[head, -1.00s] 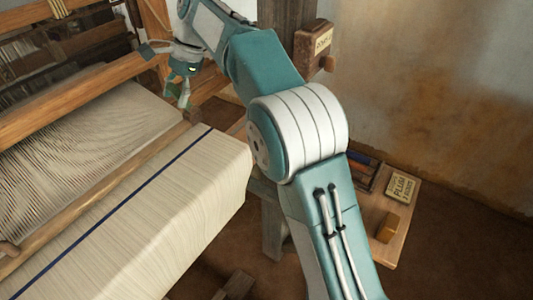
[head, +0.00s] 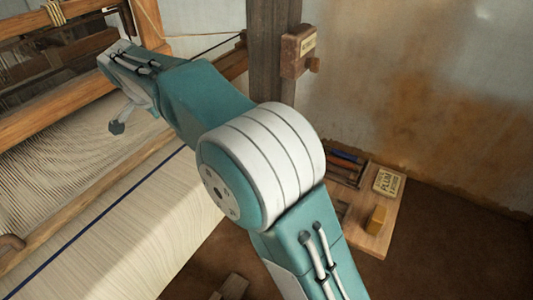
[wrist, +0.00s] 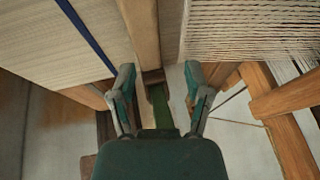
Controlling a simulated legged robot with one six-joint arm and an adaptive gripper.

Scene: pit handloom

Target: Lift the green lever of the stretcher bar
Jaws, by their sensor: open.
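The wooden stretcher bar (wrist: 143,35) runs down from the top of the wrist view between the woven cloth and the open warp threads. The green lever (wrist: 160,108) is a narrow strip at the bar's near end, partly hidden by my gripper's dark body. My gripper (wrist: 159,82) is open, with one finger on each side of the bar end and lever. I see no contact between either finger and the lever. In the head view, my arm hides the lever and most of the gripper.
Pale cloth (head: 150,225) with a blue stripe covers the loom's near side. Loom beams (head: 70,105) stand beyond. A low board (head: 372,240) with a yellow block lies at right.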

